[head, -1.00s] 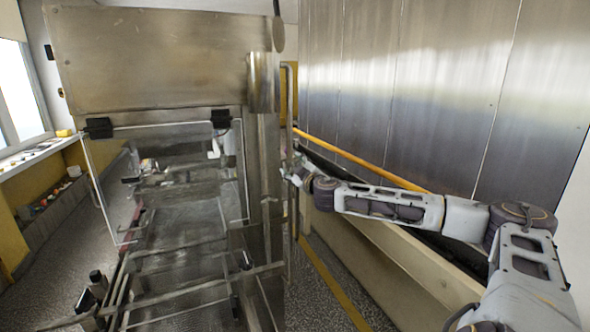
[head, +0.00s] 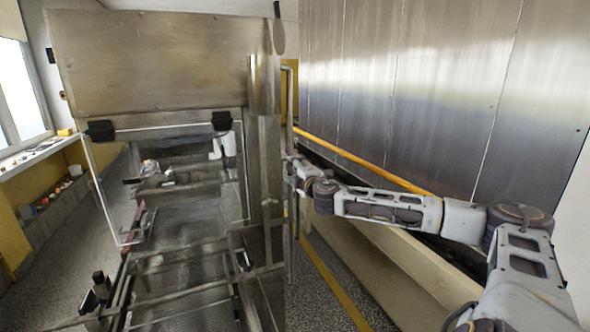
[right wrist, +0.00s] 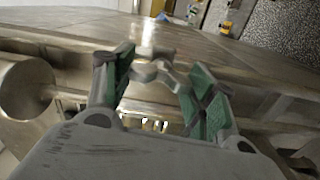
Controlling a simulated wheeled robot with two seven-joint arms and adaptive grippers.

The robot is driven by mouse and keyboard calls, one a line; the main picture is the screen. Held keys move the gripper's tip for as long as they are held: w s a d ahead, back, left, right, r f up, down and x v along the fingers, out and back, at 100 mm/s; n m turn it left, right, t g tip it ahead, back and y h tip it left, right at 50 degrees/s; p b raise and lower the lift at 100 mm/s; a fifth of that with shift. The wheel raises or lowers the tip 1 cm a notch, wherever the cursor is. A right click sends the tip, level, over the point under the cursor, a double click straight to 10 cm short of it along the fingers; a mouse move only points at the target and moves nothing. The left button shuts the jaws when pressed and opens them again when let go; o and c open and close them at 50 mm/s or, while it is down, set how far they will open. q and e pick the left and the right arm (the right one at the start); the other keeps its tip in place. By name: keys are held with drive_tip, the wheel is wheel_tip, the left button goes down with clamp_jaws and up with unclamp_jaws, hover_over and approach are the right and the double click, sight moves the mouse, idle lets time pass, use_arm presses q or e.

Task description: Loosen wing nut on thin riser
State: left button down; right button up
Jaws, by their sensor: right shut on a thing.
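The wing nut (right wrist: 150,72) shows in the right wrist view as a small metal piece with uneven lobes. It sits between the green-padded fingers of my right gripper (right wrist: 157,65), which is shut on it. In the head view, my right gripper (head: 291,172) is at the end of the arm from the right, beside the steel post, and its fingers are mostly hidden or too small to make out. I cannot tell the thin riser apart from the nearby metal bars. My left gripper is not in view.
A steel machine with an upper housing (head: 155,62), a clear panel and open rails stands at left. A tall steel wall (head: 410,90) with a yellow rail (head: 360,161) is at right. Bare floor (head: 325,290) lies between them.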

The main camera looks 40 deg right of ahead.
drive_tip(key=shift+n, duration=0.6)
drive_tip(key=o, duration=1)
drive_tip(key=shift+s, duration=0.25)
drive_tip(key=shift+s+a, duration=0.15)
drive_tip(key=shift+s, duration=0.3)
drive_tip(key=shift+v, duration=1.25)
approach(293, 169)
drive_tip(key=shift+v, duration=1.6)
